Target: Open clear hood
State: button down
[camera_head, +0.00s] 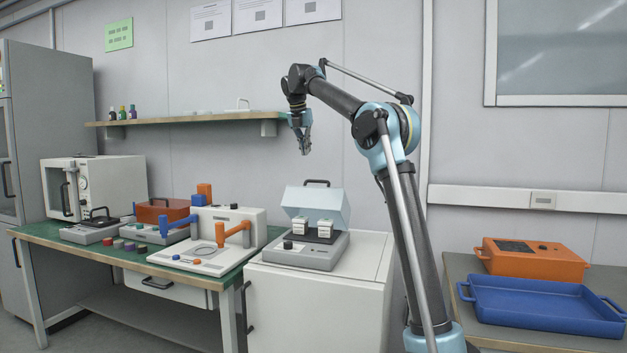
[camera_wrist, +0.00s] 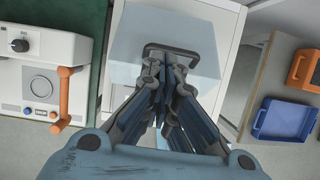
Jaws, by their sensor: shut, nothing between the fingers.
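The clear hood (camera_head: 316,203) is a pale blue, see-through cover with a dark handle (camera_head: 317,182) on top. It sits over a grey base (camera_head: 305,250) on a white cabinet. Two white blocks (camera_head: 299,225) show at its front, below the pale panel; I cannot tell for sure how far the hood is raised. My gripper (camera_head: 305,150) is shut and empty, pointing down in the air above the hood, apart from it. In the wrist view the hood (camera_wrist: 130,45) lies beneath my gripper (camera_wrist: 167,68), whose fingers overlap part of the handle (camera_wrist: 185,50).
A wooden shelf (camera_head: 190,119) is on the wall to the left. A green-topped bench (camera_head: 85,247) holds several devices, including one with an orange lever (camera_head: 235,230). A blue tray (camera_head: 540,304) and orange case (camera_head: 530,262) stand at right. Air around my gripper is clear.

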jog(key=s+f+t, duration=0.4)
jog(key=s, duration=0.7)
send_near(313, 187)
jog(key=shift+t+h, duration=0.3)
jog(key=shift+t, duration=0.1)
jog(key=x, duration=0.4)
jog(key=shift+s+f, duration=0.3)
jog(key=w, duration=0.3)
jog(key=shift+d+f, duration=0.25)
jog(key=shift+d, duration=0.05)
jog(key=shift+w+d, duration=0.15)
jog(key=shift+w, duration=0.35)
